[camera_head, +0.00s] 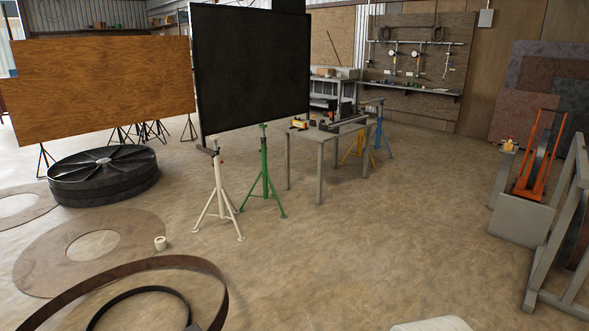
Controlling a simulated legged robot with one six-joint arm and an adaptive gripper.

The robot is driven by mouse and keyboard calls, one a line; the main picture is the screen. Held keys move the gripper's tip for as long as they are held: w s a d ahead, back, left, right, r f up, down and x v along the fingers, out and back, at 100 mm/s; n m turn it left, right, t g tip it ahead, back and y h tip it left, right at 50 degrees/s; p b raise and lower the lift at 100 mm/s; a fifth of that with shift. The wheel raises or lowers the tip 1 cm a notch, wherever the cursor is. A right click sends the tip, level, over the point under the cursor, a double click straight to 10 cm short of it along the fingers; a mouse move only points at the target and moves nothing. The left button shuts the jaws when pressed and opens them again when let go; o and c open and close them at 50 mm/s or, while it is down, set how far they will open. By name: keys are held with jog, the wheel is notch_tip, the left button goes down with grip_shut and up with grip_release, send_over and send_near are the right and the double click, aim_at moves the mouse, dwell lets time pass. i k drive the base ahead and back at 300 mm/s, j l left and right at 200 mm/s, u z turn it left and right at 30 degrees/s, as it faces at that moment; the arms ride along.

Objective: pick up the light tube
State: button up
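I cannot pick out a light tube for certain in this view. A grey metal table (307,136) stands in the middle distance. A small white roll-like piece (161,243) sits on the floor at the left, beside a flat steel ring. My gripper is not in view.
White (219,195) and green (264,175) tripod stands are before the black panel (250,65). A dark spoked reel (103,178) and steel rings (45,255) occupy the left floor. An orange frame (540,160) stands right. The centre-right floor is clear.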

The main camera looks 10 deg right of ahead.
aim_at(360, 104)
jog(key=i+l+z, duration=0.35)
jog(key=i, duration=0.45)
jog(key=i+z, duration=0.35)
jog(key=i, duration=3)
jog(key=i+j, duration=0.1)
jog(key=i, duration=4.9)
jog(key=u, duration=2)
